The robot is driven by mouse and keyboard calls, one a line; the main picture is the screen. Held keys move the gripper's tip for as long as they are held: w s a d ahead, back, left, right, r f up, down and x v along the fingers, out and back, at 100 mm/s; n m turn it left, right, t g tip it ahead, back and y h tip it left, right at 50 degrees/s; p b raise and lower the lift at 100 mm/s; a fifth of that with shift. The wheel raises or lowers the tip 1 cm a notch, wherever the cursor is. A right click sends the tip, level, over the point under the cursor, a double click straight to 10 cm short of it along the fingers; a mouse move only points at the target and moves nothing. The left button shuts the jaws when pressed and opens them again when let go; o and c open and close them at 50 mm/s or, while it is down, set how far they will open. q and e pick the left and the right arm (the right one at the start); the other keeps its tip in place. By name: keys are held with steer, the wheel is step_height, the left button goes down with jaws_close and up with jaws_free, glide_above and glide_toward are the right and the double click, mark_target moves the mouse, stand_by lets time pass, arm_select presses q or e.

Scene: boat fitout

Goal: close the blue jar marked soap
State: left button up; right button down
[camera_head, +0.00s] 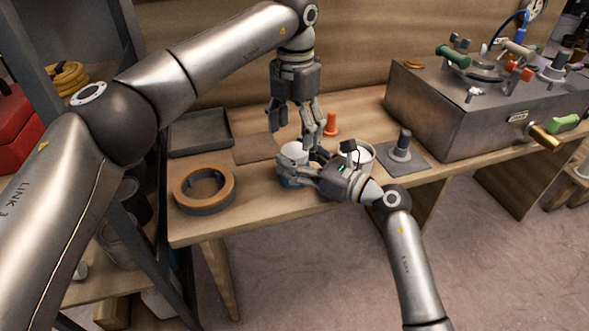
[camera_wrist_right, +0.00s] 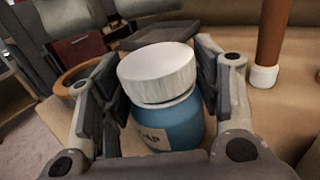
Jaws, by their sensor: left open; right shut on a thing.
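The blue jar (camera_wrist_right: 178,128) stands between the fingers of my right gripper (camera_wrist_right: 160,112), which is shut on its body. Part of a label ending in "AP" shows low on its front. A white lid (camera_wrist_right: 158,72) sits on top of the jar; I cannot tell whether it is fastened. In the head view the lid (camera_head: 294,149) shows at the bench's front, and the jar's body is mostly hidden by my right gripper (camera_head: 290,172). My left gripper (camera_head: 313,142) is open, pointing down just above and right of the lid, apart from it as far as I can tell.
A tape roll (camera_head: 204,190) and a dark tray (camera_head: 200,132) lie on the left of the bench. A white container (camera_head: 366,156), an orange cone-like piece (camera_head: 331,125) and a grey fitting (camera_head: 401,147) stand close on the right. A large metal box (camera_head: 450,110) stands further right.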

mark_target(295, 150)
arm_select(q)
steer(key=shift+r+n, duration=1.4)
steer(key=shift+r, duration=0.15)
steer(key=shift+f, duration=0.15)
steer(key=shift+f, duration=3.9)
steer(key=shift+c, duration=0.3)
steer(key=c, duration=1)
steer(key=m, duration=0.3)
